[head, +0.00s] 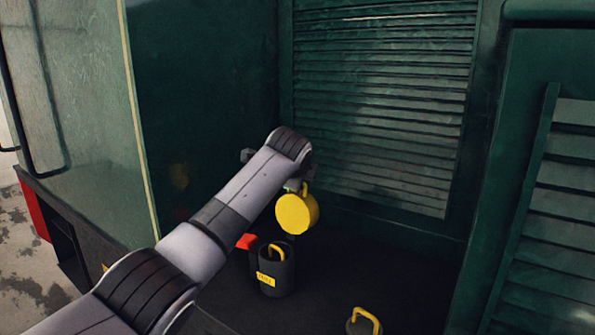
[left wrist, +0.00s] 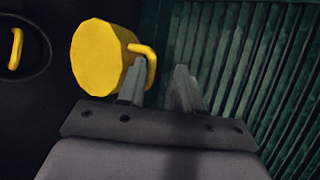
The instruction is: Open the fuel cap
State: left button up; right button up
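A round yellow cap (head: 297,214) with a loop handle is up above a black cylindrical filler (head: 277,277) that carries a yellow label. My left gripper (head: 297,184) is at the cap's handle, partly hidden by my own arm. In the left wrist view the yellow cap (left wrist: 98,57) is left of the fingers (left wrist: 160,72). The fingers stand apart, and one appears to pass through the handle loop; a firm hold does not show. A yellow handle (head: 276,251) shows inside the filler's mouth. I cannot tell whether anything supports the cap. My right gripper is not in view.
A red block (head: 246,241) is beside the filler. Another yellow handle (head: 366,318) stands at the bottom edge. A green louvred panel (head: 385,100) rises close behind the gripper, with green walls on both sides.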

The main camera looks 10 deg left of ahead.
pick_arm(q)
jog(key=b+v, duration=0.1)
jog(key=v, duration=0.5)
jog(key=shift+s+r+b, duration=0.15)
jog(key=shift+r+b, duration=0.1)
jog(key=shift+b, duration=0.1)
jog(key=shift+d, duration=0.2)
